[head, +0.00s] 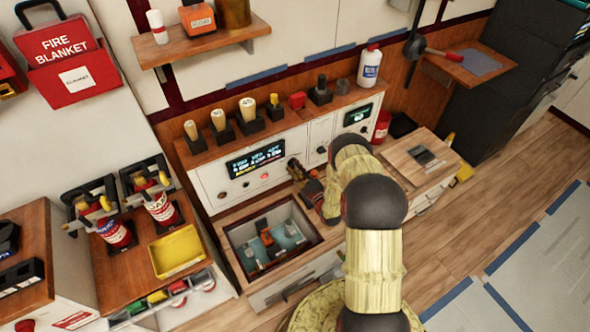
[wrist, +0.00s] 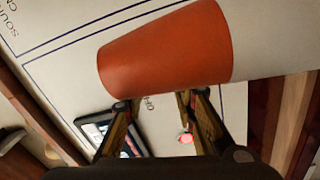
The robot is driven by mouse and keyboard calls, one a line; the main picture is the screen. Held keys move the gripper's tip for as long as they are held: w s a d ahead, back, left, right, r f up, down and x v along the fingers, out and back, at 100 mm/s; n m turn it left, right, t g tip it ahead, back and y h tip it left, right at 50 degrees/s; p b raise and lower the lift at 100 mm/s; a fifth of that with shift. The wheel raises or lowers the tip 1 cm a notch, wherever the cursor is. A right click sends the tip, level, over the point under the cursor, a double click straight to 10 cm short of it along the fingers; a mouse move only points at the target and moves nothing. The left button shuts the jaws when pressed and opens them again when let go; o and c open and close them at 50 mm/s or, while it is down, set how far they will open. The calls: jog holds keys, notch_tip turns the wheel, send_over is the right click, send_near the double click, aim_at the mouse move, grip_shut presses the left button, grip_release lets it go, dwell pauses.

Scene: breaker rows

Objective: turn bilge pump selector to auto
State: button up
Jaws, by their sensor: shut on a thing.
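The white control panel (head: 240,181) has a lit display and small knobs on its front. My gripper (head: 300,172) is close to this front, right of the display, and my arm hides part of the panel. In the wrist view, a large orange tapered cylinder (wrist: 165,50) sits at the tips of my gripper (wrist: 152,101), and my gripper is shut on it. It covers the fingertips and part of the panel behind. I cannot tell whether it is the bilge pump selector. Its setting and the auto mark are not readable.
An open drawer or bin (head: 268,237) lies below the panel. Several handles stand on the panel's wooden top (head: 262,137). A yellow tray (head: 177,251) is at the left, and a wooden-topped cabinet (head: 418,160) is at the right. Floor is open at the far right.

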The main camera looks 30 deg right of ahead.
jog(key=shift+f+n+b, duration=0.1)
jog(key=shift+n+b, duration=0.4)
jog(key=shift+n, duration=0.9)
jog(key=shift+a, duration=0.1)
jog(key=o, duration=1.2)
jog(key=shift+c, duration=0.2)
jog(key=shift+s, duration=0.1)
jog(key=s, duration=1.1)
jog(key=shift+s+d, duration=0.25)
jog(key=shift+s, duration=0.15)
